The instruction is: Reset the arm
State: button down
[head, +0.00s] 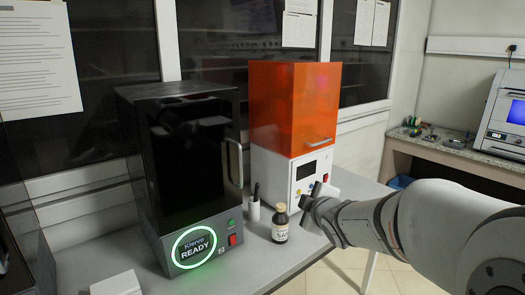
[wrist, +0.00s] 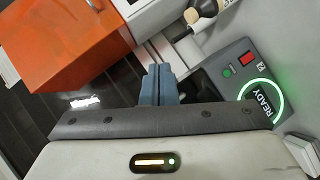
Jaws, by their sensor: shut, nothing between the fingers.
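My arm reaches in from the right in the head view. My gripper (head: 308,201) is in front of the white base of the orange-lidded machine, a little above and right of the small dark bottle. In the wrist view the blue-grey fingers of my gripper (wrist: 158,82) are together, with nothing between them. The head view shows the fingertips only small.
A black machine (head: 185,160) with a green "READY" ring stands left. The orange-lidded machine (head: 292,105) stands behind my gripper. A brown bottle (head: 280,224), a white holder (head: 253,211) and a white box (head: 117,284) stand on the grey table (head: 235,272).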

jog(key=s+d+f+m+g+h+p, duration=0.1)
jog(key=s+m+g, duration=0.4)
jog(key=s, duration=0.9)
jog(key=s+d+f+m+g+h+p, duration=0.1)
jog(key=s+f+m+g, duration=0.3)
jog(key=s+m, duration=0.6)
jog(key=s+d+g+p, duration=0.1)
jog(key=s+g, duration=0.1)
jog(key=s, duration=0.1)
jog(key=shift+s+f, duration=0.25)
jog(key=shift+s, duration=0.1)
